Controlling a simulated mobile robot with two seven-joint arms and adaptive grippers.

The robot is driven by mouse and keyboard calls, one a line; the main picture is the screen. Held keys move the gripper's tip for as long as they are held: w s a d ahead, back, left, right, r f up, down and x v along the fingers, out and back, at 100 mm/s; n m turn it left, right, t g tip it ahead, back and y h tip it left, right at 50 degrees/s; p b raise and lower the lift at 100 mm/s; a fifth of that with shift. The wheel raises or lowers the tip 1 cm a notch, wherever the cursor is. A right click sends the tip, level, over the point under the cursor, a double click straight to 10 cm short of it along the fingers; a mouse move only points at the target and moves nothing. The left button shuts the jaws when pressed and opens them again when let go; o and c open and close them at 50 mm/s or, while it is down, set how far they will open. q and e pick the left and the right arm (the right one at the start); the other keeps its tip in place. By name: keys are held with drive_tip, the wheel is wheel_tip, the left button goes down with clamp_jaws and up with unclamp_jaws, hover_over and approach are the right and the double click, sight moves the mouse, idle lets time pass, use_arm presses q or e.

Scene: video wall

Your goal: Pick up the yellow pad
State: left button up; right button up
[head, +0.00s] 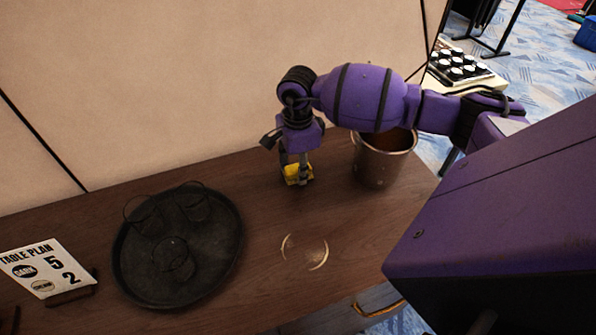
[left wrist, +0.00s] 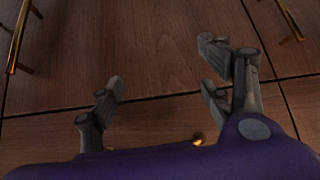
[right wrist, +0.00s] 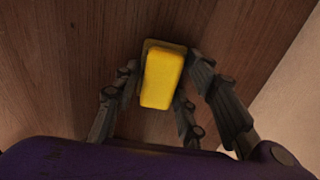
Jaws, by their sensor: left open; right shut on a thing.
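The yellow pad (head: 297,174) is at the back of the brown wooden table, between the fingers of my right gripper (head: 297,163). In the right wrist view the pad (right wrist: 162,77) is a yellow block with a duller layer along its edge. The fingers of my right gripper (right wrist: 158,100) stand on both sides of it and are shut on it. I cannot tell whether the pad touches the table. My left gripper (left wrist: 160,95) is open and empty in the left wrist view, facing brown wooden panels with brass-coloured handles. It does not show in the head view.
A metal bucket (head: 383,160) stands just right of the pad, below my right arm. A round black tray (head: 215,270) with several dark wire-like items is on the left, beside a table plan sign (head: 45,268). A pale ring (head: 304,252) marks the table front. A beige wall rises behind.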

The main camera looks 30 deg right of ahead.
drive_tip(key=shift+c, duration=0.6)
drive_tip(key=shift+r, duration=0.1)
drive_tip(key=shift+r, duration=0.2)
drive_tip(key=r, duration=0.3)
drive_tip(key=shift+s+a+r, duration=0.1)
drive_tip(key=shift+s+r, duration=0.05)
drive_tip(key=shift+s, duration=0.05)
drive_tip(key=s+a+r, duration=0.5)
drive_tip(key=s+r, duration=0.4)
drive_tip(key=s, duration=0.3)
drive_tip(key=shift+s+a+b, duration=0.2)
drive_tip(key=shift+b, duration=0.2)
